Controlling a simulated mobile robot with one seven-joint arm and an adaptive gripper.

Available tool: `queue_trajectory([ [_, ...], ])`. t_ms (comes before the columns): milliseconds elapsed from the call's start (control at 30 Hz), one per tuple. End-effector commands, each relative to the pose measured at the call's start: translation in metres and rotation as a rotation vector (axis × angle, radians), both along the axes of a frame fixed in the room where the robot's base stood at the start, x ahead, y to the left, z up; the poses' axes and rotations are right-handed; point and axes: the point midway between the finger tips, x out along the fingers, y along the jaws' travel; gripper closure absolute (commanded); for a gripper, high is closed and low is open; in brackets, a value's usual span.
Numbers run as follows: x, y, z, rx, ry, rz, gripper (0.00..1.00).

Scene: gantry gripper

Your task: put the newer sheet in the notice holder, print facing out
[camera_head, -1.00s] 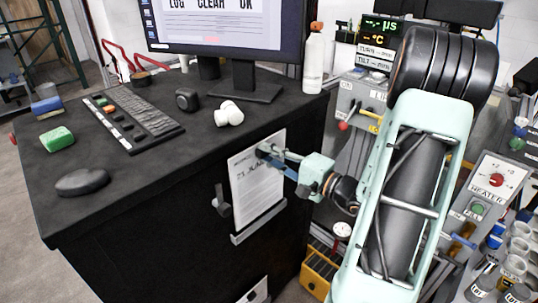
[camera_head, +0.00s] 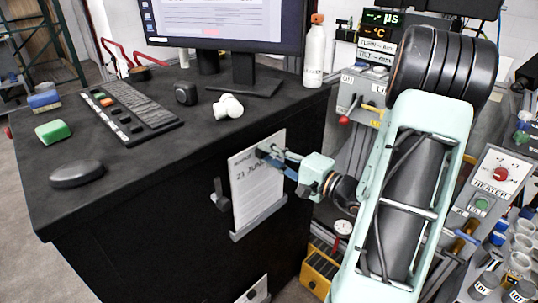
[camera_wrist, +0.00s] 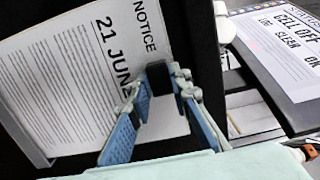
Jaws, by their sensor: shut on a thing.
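A white sheet (camera_head: 256,190) with NOTICE and 21 JUNE printed large stands against the dark side of the desk, print facing out. It also shows in the wrist view (camera_wrist: 75,75). My gripper (camera_head: 268,153) is shut on its upper right part. In the wrist view the black fingertips (camera_wrist: 172,85) pinch the sheet near the heading. The notice holder's grey ledge (camera_head: 258,222) runs along the sheet's lower edge. I cannot tell whether that edge is seated in it. Another partly visible pale sheet (camera_head: 256,291) is low on the desk side.
A black lever-like part (camera_head: 219,196) juts out left of the sheet. The desk top (camera_head: 150,165) carries a keyboard (camera_head: 130,112), mouse (camera_head: 77,174), green block (camera_head: 53,131) and monitor (camera_head: 245,75). A heater panel (camera_head: 490,180) and several containers stand at the right.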

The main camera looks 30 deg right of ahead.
Motion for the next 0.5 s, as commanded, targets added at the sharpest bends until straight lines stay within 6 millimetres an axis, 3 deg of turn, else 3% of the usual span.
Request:
queue_trajectory([
  [500, 0.000, 0.000, -0.012, 0.000, -0.001, 0.000, 1.00],
])
